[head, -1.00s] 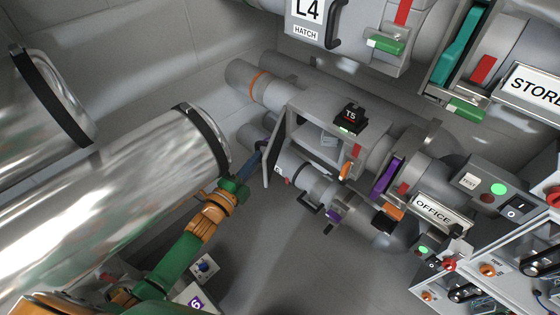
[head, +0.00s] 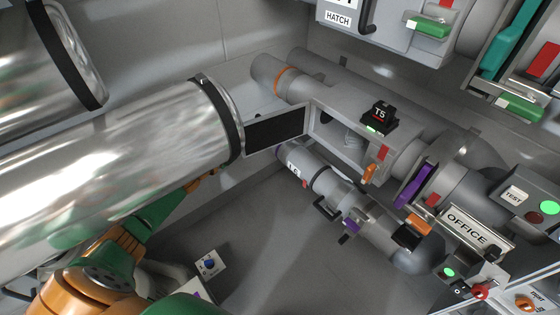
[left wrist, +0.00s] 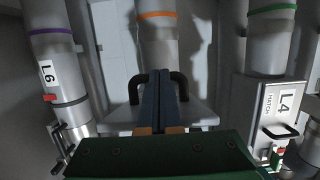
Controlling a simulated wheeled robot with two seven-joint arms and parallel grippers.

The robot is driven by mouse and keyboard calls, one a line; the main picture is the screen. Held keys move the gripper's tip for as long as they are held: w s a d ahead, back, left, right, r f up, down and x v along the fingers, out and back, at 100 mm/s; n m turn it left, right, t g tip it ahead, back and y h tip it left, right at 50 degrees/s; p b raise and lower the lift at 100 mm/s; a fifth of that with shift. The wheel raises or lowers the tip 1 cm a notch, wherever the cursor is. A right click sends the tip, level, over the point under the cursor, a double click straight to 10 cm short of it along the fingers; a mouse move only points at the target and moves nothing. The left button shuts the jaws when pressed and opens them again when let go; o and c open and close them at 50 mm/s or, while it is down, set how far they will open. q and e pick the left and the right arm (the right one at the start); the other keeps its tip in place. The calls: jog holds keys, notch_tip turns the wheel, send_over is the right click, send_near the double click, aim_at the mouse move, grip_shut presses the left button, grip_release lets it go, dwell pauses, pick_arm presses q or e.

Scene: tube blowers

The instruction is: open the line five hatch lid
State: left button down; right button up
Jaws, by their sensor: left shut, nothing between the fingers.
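The line five hatch lid (head: 275,132) stands wide open to the left of its box, its dark inner face towards me. The hatch opening (head: 340,130) is exposed below the black T5 unit (head: 379,117). In the left wrist view the lid's pale outer side (left wrist: 200,112) and its dark handle (left wrist: 180,84) show. My left gripper (left wrist: 158,80) is shut and empty, its fingers in front of the handle; I cannot tell whether they touch it. In the head view that gripper is hidden behind the silver duct. My right gripper is not in view.
The big silver duct (head: 120,150) is close to the lid's left end and my left arm. The L6 pipe (head: 325,180) with its handle runs below the opening. The hatch on line L4 (head: 395,35) is above.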

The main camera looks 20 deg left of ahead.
pick_arm(q)
jog(key=shift+w+a, duration=0.2)
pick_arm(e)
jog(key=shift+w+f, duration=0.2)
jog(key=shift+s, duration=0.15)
pick_arm(q)
jog(key=s+a+p, duration=0.1)
jog(key=s, duration=0.6)
jog(key=shift+a+p, duration=0.15)
jog(key=shift+p, duration=0.15)
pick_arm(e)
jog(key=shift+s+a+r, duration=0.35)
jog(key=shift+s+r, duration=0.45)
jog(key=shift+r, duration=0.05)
